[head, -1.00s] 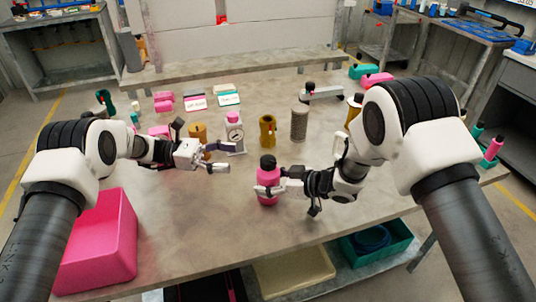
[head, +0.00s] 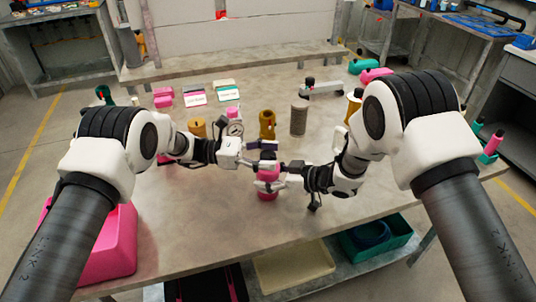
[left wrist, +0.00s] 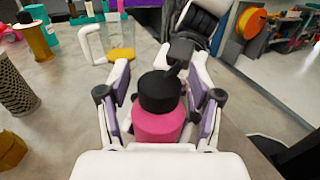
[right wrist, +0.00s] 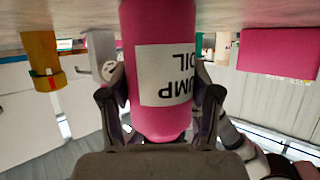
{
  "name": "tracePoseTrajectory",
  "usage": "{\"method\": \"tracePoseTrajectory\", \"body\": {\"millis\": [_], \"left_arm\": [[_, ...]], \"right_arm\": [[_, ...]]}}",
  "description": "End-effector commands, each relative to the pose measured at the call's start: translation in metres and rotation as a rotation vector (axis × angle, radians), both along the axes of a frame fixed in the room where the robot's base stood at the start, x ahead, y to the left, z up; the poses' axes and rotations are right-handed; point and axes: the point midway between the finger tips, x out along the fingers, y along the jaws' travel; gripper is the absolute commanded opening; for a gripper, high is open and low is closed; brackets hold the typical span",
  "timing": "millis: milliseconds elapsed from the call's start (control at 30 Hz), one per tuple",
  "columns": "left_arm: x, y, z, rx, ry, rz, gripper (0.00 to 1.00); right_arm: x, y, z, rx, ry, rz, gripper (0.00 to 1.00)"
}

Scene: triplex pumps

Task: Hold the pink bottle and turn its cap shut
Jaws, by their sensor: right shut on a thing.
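The pink bottle (head: 267,195) is upright near the table's front middle, with its black cap (left wrist: 159,92) on top. In the right wrist view, the bottle (right wrist: 150,30) shows a white label reading PUMP OIL. My right gripper (head: 270,181) is shut on the bottle's body from the right. My left gripper (head: 264,162) is at the bottle's top from the left. In the left wrist view, its fingers (left wrist: 160,105) are open on both sides of the cap, with a gap visible on each side. I cannot tell how far the cap is screwed on.
Behind the bottle stand a gauge (head: 236,128), a mustard part (head: 267,125) and a grey mesh cylinder (head: 299,119). A pink bin (head: 108,245) is at the front left. A teal bin (head: 400,240) sits below the table edge.

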Motion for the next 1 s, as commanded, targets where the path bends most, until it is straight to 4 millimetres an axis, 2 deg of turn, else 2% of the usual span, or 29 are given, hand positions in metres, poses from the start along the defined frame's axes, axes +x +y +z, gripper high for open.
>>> {"method": "tracePoseTrajectory", "body": {"millis": [33, 100, 133, 367, 700, 1000], "left_arm": [[0.0000, 0.0001, 0.0000, 0.000, 0.000, 0.000, 0.40], [0.0000, 0.0002, 0.0000, 0.000, 0.000, 0.000, 0.15], [0.0000, 0.0002, 0.0000, 0.000, 0.000, 0.000, 0.07], [0.0006, -0.0003, 0.0001, -0.003, -0.002, -0.018, 0.06], [0.0011, -0.0007, -0.0001, -0.006, -0.004, -0.225, 0.06], [-0.0002, -0.0002, 0.0000, -0.001, 0.000, -0.266, 0.06]], "right_arm": [[-0.0002, 0.0000, -0.0004, -0.001, 0.000, 0.000, 0.22], [-0.0002, 0.0000, -0.0004, -0.001, 0.000, 0.000, 0.22], [-0.0002, 0.0000, -0.0004, -0.001, 0.000, 0.000, 0.22], [-0.0001, 0.0002, -0.0004, 0.000, 0.000, 0.000, 0.22], [-0.0004, 0.0005, -0.0002, 0.000, 0.000, 0.002, 0.22], [-0.0005, 0.0004, -0.0004, -0.001, 0.000, 0.002, 0.22]]}}
